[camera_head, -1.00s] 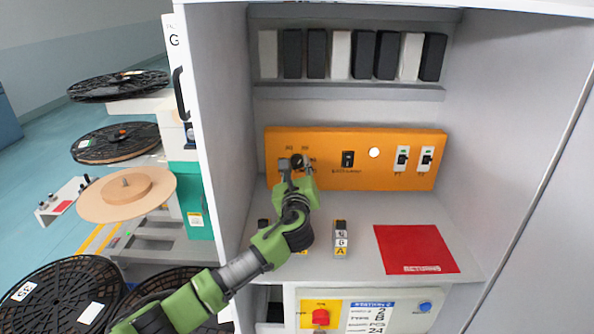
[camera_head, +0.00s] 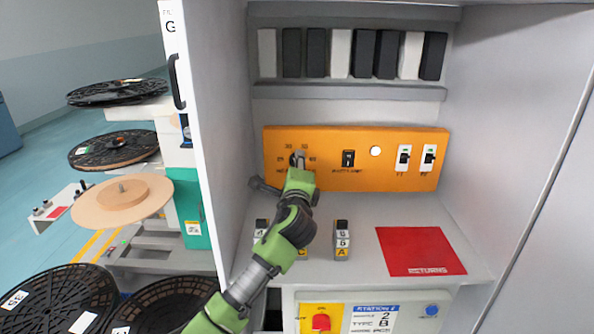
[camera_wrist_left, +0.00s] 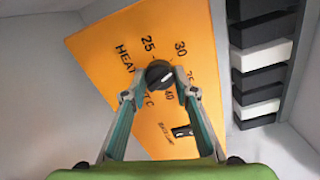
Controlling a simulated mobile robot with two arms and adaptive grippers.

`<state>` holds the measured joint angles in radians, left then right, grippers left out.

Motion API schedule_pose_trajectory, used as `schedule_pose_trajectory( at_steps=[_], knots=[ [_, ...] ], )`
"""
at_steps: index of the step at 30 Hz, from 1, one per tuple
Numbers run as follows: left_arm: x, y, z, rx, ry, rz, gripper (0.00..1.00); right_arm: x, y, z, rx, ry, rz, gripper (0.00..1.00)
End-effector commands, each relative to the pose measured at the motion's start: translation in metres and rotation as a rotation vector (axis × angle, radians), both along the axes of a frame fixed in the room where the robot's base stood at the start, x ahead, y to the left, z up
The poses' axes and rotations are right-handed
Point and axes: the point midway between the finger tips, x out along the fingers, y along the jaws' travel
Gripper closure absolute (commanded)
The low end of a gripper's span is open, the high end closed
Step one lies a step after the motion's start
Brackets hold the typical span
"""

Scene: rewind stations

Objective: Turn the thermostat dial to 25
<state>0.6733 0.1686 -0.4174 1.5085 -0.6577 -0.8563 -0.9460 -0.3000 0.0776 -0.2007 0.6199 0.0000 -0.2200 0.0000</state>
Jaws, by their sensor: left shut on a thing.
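The thermostat dial (camera_wrist_left: 158,73) is a round black knob on the orange panel (camera_wrist_left: 110,65), marked HEAT C, with numbers including 25, 30 and 40 around it. A small white mark on the knob appears to face the lower right, roughly the 40 side; it is too small to read exactly. My left gripper (camera_wrist_left: 159,94) is shut on the dial, one finger at each side. In the head view my left gripper (camera_head: 296,164) is at the left end of the orange panel (camera_head: 330,180) and hides most of the dial. My right gripper is not in view.
Right of the dial are a black switch (camera_head: 348,158), a white round light (camera_head: 376,151) and two toggles (camera_head: 404,158). Small labelled blocks (camera_head: 342,240) and a red mat (camera_head: 420,250) lie on the shelf. Cabinet walls close in both sides.

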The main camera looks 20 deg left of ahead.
Motion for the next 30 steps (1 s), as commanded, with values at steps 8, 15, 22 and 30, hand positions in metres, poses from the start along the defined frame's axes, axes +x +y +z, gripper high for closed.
schedule_pose_trajectory(
  at_steps=[8,15,22,30],
  knots=[
    [0.000,0.000,0.000,-0.256,-0.077,0.000,0.95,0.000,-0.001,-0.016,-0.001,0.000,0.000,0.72],
    [0.000,0.000,0.001,-0.472,-0.139,-0.001,0.95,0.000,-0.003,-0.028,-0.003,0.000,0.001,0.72],
    [0.000,0.000,0.002,-0.655,-0.193,-0.001,0.95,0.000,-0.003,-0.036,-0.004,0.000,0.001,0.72],
    [0.000,0.001,0.002,-0.805,-0.235,-0.001,0.95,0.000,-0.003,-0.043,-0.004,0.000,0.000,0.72]
  ],
)
